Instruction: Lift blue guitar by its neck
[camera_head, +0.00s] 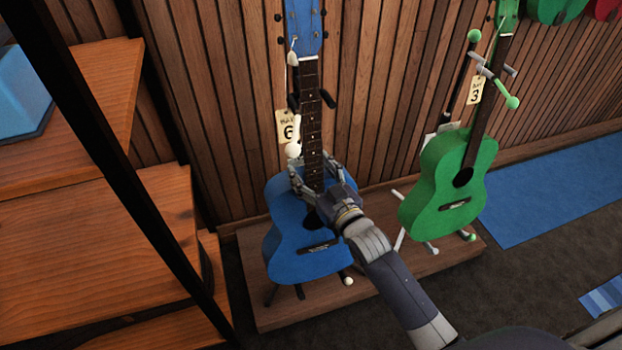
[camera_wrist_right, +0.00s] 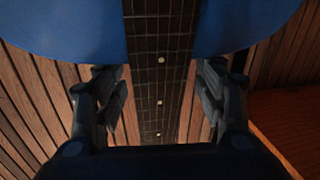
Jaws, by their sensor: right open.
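The blue guitar (camera_head: 293,252) stands upright on a stand against the wood-slat wall, with its dark neck (camera_head: 310,120) pointing up to a blue headstock. My right gripper (camera_head: 314,166) is at the lower neck, just above the body, with one finger on each side of the neck. In the right wrist view, the neck (camera_wrist_right: 159,70) runs between the two open fingers of the right gripper (camera_wrist_right: 160,105), with a gap on both sides. The blue body (camera_wrist_right: 60,30) fills the top of that view. My left gripper is not in view.
A green guitar (camera_head: 447,185) stands on its own stand to the right on the same low wooden platform (camera_head: 375,287). Price tags (camera_head: 288,128) hang near the necks. Wooden shelves (camera_head: 100,235) and a dark post (camera_head: 110,165) are at the left. A blue mat (camera_head: 560,190) lies at the right.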

